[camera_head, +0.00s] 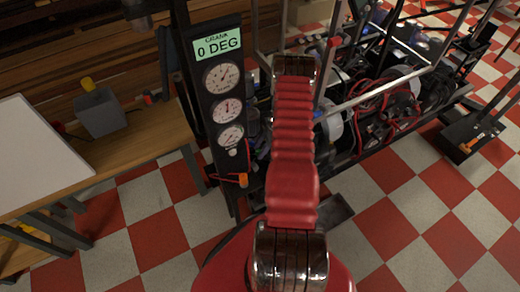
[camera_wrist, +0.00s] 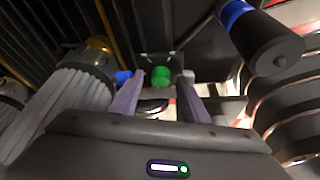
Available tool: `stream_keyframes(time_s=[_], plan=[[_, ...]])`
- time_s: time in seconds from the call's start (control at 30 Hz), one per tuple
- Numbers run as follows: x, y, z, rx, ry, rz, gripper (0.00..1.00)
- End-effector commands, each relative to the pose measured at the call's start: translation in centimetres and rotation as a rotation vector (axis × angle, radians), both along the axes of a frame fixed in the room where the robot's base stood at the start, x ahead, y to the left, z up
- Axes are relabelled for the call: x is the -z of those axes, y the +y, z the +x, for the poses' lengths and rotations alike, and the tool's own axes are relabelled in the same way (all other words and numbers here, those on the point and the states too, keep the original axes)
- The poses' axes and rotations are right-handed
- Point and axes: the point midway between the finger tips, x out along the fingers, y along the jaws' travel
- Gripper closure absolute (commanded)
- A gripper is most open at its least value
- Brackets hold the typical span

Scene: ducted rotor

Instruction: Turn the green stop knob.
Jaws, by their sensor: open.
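The green stop knob (camera_wrist: 160,77) is in the wrist view, straight ahead near the picture's centre, in front of a dark plate. In the head view my red arm hides the gripper, and I cannot make out the knob.
In the wrist view a ribbed grey cylinder (camera_wrist: 78,84) stands close at left and a dark cylinder with a blue band (camera_wrist: 266,40) at right. In the head view a gauge panel (camera_head: 218,100) reads CRANK 0 DEG. A wooden bench (camera_head: 150,135) is at left; checkered floor is open at lower right.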

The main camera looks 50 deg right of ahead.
Motion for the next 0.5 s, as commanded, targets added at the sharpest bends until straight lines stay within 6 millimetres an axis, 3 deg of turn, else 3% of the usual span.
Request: stream_keyframes(time_s=[0.23,0.5], plan=[[0.03,0.02,-0.02,0.000,0.000,0.000,0.58],[0.03,0.00,-0.06,0.001,0.000,0.000,0.77]])
